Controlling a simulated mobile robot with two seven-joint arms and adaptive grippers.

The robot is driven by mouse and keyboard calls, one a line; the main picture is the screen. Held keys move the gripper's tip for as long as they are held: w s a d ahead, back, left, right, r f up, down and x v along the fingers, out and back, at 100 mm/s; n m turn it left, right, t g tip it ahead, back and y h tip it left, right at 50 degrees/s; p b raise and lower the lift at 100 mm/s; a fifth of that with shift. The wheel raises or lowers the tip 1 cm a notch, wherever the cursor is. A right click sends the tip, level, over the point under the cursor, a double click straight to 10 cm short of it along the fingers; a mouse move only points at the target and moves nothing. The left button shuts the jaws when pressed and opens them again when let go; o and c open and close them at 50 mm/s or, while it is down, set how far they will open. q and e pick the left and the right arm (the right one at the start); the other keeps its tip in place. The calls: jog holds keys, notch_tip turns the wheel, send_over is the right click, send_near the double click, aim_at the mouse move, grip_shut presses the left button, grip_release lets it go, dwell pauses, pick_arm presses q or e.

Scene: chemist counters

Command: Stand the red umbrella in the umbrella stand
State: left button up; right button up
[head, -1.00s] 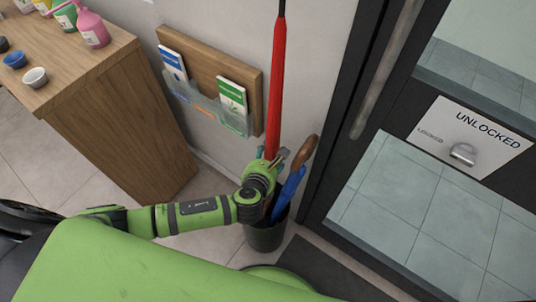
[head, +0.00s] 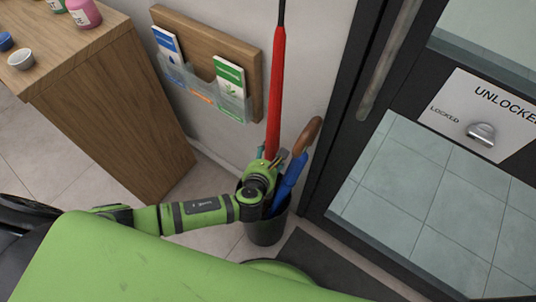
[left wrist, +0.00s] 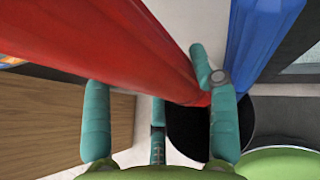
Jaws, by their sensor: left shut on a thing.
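The red umbrella (head: 276,95) stands almost upright in the head view, with a black shaft at its top. My left gripper (head: 270,160) is shut on its lower part, just above the dark umbrella stand (head: 266,232). In the left wrist view, the red umbrella (left wrist: 120,45) runs between the teal fingers (left wrist: 158,95) down toward the dark stand (left wrist: 188,128). My gripper and wrist cover the stand's mouth in the head view. I cannot tell whether the red umbrella's lower end is inside. My right gripper is not in view.
A blue umbrella (head: 288,185) with a brown curved handle leans in the stand, just right of my gripper. Behind is a wall with a leaflet rack (head: 205,92). A wooden counter (head: 115,100) is left; a door (head: 430,185) is right, a dark mat (head: 325,265) before it.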

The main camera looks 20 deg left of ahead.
pick_arm(q)
notch_tip(320, 180, down, 7)
jog(key=b, duration=0.5)
jog(key=shift+f, duration=0.2)
dwell(0.4)
jog(key=o, duration=1.7)
jog(key=shift+s+f, duration=0.1)
jog(key=shift+f, duration=0.05)
jog(key=v, duration=1.2)
